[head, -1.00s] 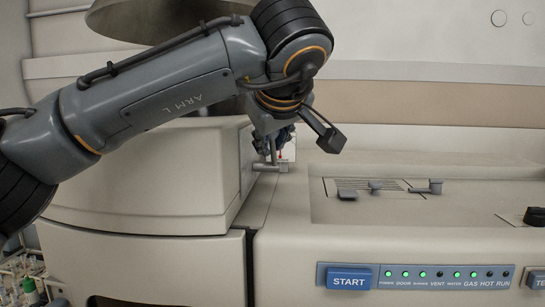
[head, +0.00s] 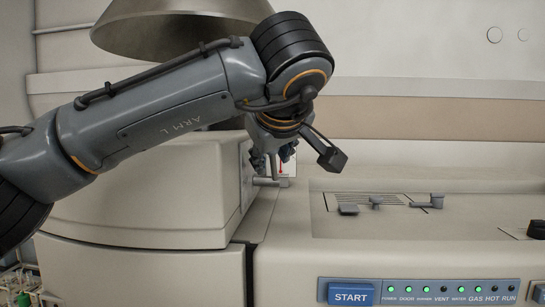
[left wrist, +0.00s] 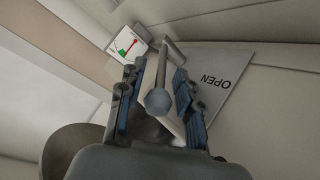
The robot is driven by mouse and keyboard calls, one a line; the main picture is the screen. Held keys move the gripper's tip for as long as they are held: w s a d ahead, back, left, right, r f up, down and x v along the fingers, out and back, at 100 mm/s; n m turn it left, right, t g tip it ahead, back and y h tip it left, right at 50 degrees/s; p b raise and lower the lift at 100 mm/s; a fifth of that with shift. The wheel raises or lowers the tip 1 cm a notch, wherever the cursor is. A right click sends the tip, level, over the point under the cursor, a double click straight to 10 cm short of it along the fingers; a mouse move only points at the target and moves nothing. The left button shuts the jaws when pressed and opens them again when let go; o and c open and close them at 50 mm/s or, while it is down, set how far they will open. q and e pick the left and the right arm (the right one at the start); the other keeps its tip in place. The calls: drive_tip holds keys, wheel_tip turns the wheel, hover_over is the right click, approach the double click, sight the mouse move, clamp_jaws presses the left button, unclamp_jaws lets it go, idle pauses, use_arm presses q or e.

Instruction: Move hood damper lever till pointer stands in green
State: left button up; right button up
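The damper lever is a grey bar (head: 266,182) on the side of the beige housing, low under my left gripper. In the left wrist view the lever's hexagonal end (left wrist: 158,101) faces the camera, and its rod runs away to a crosspiece (left wrist: 173,48). My left gripper (head: 270,165) has its blue-padded fingers on either side of the lever, with gaps showing, so it looks open around it. The white dial (left wrist: 131,43) has a green patch and a red pointer (left wrist: 132,44); the pointer appears beside the green. In the head view the dial (head: 291,168) is partly hidden. My right gripper is out of view.
A beige top with a recessed panel (head: 450,222) and small grey fittings is to the right. The START button (head: 350,294) is at the front. A metal hood (head: 150,35) hangs above.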

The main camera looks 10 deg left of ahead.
use_arm(q)
drive_tip(key=v, duration=1.2)
